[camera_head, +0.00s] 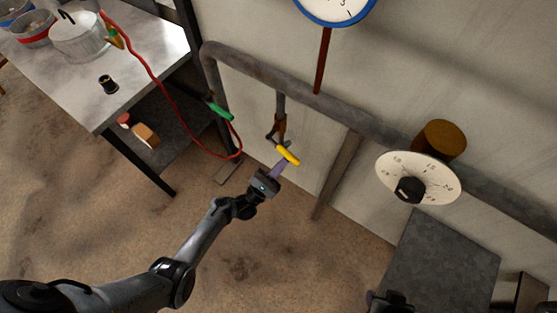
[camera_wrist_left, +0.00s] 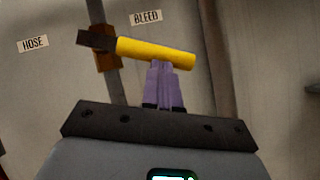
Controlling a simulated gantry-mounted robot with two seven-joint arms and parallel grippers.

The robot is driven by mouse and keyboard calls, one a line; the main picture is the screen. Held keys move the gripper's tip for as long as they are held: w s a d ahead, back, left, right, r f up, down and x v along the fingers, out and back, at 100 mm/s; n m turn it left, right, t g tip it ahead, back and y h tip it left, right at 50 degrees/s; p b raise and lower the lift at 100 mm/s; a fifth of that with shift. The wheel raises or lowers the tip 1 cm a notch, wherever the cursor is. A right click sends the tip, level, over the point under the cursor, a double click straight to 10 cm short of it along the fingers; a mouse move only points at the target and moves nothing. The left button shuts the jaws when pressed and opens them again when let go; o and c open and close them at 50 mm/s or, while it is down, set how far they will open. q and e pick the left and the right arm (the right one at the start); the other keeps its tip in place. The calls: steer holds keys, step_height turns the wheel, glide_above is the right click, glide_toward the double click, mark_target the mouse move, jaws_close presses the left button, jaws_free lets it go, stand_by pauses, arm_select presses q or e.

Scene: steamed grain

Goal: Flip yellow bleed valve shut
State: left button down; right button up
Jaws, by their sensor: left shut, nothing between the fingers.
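The yellow bleed valve handle (camera_head: 288,155) sits on a brass body at the lower end of a thin vertical pipe below the main pipe. In the left wrist view the yellow handle (camera_wrist_left: 156,53) lies nearly level, tilting slightly down to the right, with a dark lever stub at its left end. A BLEED label (camera_wrist_left: 146,17) is on the wall above it. My left gripper (camera_head: 278,169) is shut and empty. Its purple fingertips (camera_wrist_left: 163,68) are right at the underside of the handle; I cannot tell whether they touch. My right gripper is not clearly shown; a dark part of mine shows at the bottom edge.
A grey pipe (camera_head: 270,75) runs along the wall. A red hose (camera_head: 165,90) with a green handle (camera_head: 220,110) hangs left of the valve. A white dial (camera_head: 440,180) is at right. A metal table (camera_head: 150,45) with pots stands at upper left. Open floor lies below.

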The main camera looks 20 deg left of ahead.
arm_select(q)
steer(key=shift+s+d+r+n+t+y+p, duration=0.1)
steer(key=shift+d+r+n+t+y+p, duration=0.25)
steer(key=shift+r+n+y+p, duration=0.45)
steer(key=shift+d+r+n+t+y+p, duration=0.2)
steer(key=shift+d+r+n+t+y, duration=0.2)
steer(key=shift+n, duration=0.8)
steer(key=shift+s+d+r+n+t+y+p, duration=0.1)
steer(key=shift+d+r+n+t+y+p, duration=0.15)
steer(key=shift+r+n+y+p, duration=0.55)
steer(key=shift+f, duration=0.25)
steer(key=shift+f+b, duration=0.1)
steer(key=shift+b, duration=0.2)
steer(key=w+f+b+v, duration=0.1)
steer(key=b+v, duration=0.4)
steer(key=v, duration=0.7)
steer(key=shift+d+f, duration=0.3)
steer(key=shift+f, duration=0.55)
steer(key=shift+s, duration=0.15)
